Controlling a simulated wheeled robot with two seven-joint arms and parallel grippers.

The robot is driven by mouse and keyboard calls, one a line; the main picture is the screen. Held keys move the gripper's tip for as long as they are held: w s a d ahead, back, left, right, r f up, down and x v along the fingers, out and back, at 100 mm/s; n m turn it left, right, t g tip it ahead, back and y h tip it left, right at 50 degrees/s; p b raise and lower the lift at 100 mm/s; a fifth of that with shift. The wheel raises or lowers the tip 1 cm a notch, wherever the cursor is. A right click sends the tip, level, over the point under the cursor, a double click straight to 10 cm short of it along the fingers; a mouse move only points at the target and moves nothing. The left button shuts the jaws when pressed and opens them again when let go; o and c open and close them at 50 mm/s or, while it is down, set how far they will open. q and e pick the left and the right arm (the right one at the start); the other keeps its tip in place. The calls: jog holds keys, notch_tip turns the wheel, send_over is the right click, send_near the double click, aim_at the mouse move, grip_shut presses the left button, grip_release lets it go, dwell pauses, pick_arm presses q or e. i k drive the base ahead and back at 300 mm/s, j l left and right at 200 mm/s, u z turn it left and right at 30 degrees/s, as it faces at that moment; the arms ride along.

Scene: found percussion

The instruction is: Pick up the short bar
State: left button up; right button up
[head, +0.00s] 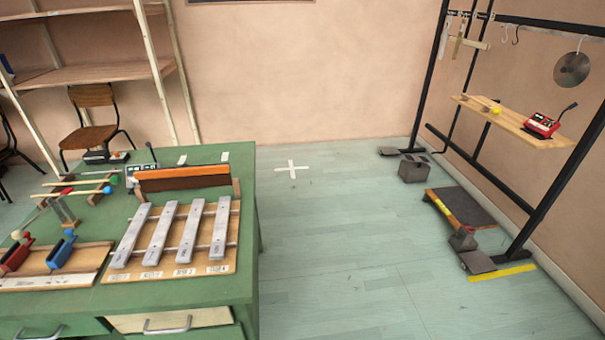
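Several grey metal bars lie side by side on a wooden stand (190,270) on the green table. The left-end bar (130,236) and the right-end bar (218,230) look close in length. The right-end bar seems slightly the shortest, but perspective makes this hard to tell. Marks show near the lower ends of the bars, too small to read. Neither of my grippers is in view.
The green table (246,215) also holds a brown wooden block (182,178), several mallets and a tray (45,280) with red and blue clamp-like items. A black rack with a wooden shelf (515,120) stands right. The floor between is mostly clear.

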aim_at(218, 240)
jog(key=i+l+u, duration=0.15)
jog(key=i+u, duration=0.2)
jog(key=i+l+u, duration=0.2)
jog(key=u, duration=0.2)
jog(key=i+l+u, duration=0.45)
jog(key=l+u, duration=0.15)
jog(key=u, duration=0.15)
jog(key=i+l+u, duration=0.15)
jog(key=l+u, duration=0.95)
jog(key=l, duration=0.2)
jog(key=l+u, duration=0.35)
jog(key=l, duration=0.1)
